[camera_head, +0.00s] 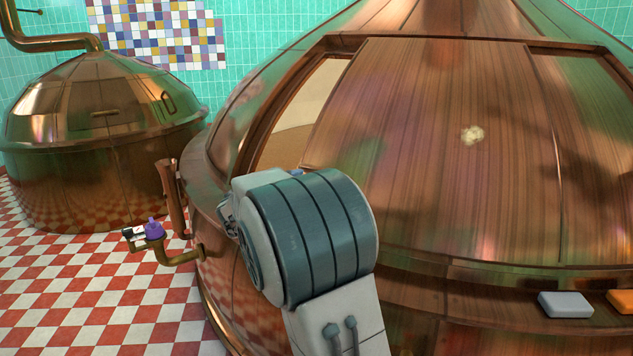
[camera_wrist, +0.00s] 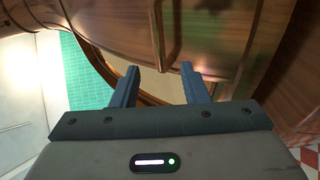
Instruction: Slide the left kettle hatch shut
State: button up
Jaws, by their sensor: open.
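The large copper kettle (camera_head: 233,135) fills the right of the head view. Its broad hatch panel (camera_head: 430,120) covers most of the framed opening, with an open gap (camera_head: 305,105) at the left side showing a pale interior. In the wrist view, a copper bar handle (camera_wrist: 158,30) stands on the hatch panel just beyond the fingertips. My gripper (camera_wrist: 160,76) is open and empty, its two blue-grey fingers apart, with the handle ahead of the space between them. I cannot tell whether they touch anything. My arm mostly hides the gripper in the head view.
A smaller copper kettle (camera_head: 95,140) stands at the back left on a red and white checked floor (camera_head: 80,290). A grey block (camera_head: 565,305) and an orange block (camera_head: 622,300) lie on the front ledge. A pipe with a purple knob (camera_head: 154,229) juts out left of my arm.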

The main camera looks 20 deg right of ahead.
jog(key=p+x, duration=0.1)
jog(key=x, duration=1.3)
jog(key=shift+a+r, duration=0.1)
jog(key=shift+r, duration=0.05)
